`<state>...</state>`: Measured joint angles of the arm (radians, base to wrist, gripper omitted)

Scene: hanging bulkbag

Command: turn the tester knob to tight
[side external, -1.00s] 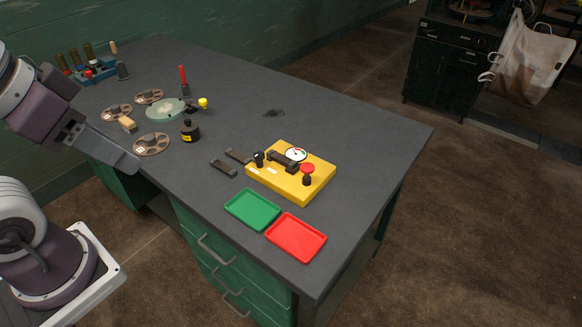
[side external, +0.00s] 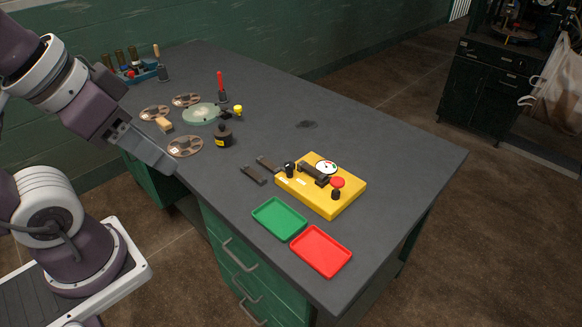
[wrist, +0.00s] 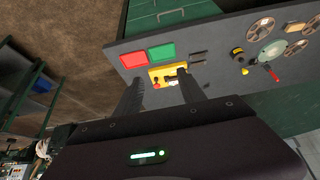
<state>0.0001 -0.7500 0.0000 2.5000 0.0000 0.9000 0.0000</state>
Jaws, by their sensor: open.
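The yellow tester box (side external: 345,202) sits on the dark bench, with a round white gauge (side external: 326,167), a black bar across its top and a red button (side external: 338,182). A black knob (side external: 289,170) stands at its left end and another small black knob (side external: 336,194) near its front. I cannot read the knob settings or the needle. My gripper (side external: 168,168) hangs by the bench's left edge, well apart from the tester. In the wrist view, my gripper (wrist: 160,80) has its two fingers spread and empty. The tester (wrist: 155,72) shows beyond them, partly hidden by a finger.
A green tray (side external: 279,218) and a red tray (side external: 321,252) lie in front of the tester. Two dark bars (side external: 253,175) lie left of it. Film reels (side external: 185,146), a black pot (side external: 223,136) and a red-handled tool (side external: 220,85) stand farther left. The bench behind the tester is clear.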

